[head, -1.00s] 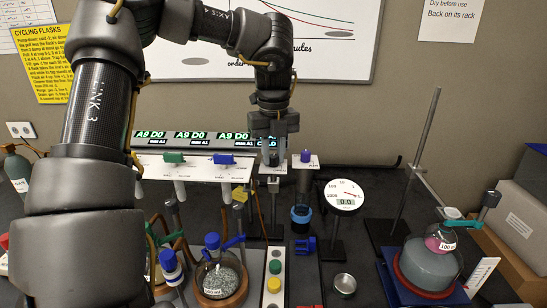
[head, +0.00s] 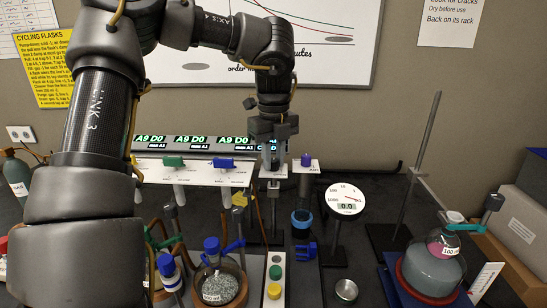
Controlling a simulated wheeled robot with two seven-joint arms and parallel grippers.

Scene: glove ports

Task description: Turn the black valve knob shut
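My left gripper (head: 271,158) points down in front of the back wall, over the small white plate (head: 273,172) between the long valve panel and the purple knob. Its fingers cover that spot, and their gap is too small to make out. I cannot make out the black valve knob; it may be hidden by the fingers. A green knob (head: 173,162) and a blue knob (head: 223,163) sit on the white valve panel (head: 202,177) to the left. A purple knob (head: 306,160) stands just right of the gripper. My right gripper is not in view.
A round gauge (head: 345,198) on a stand is right of the gripper. A tall metal rod (head: 425,150) and a flask in a red ring (head: 432,268) stand farther right. A flask with a blue cap (head: 217,283) and a button box (head: 275,278) are in front.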

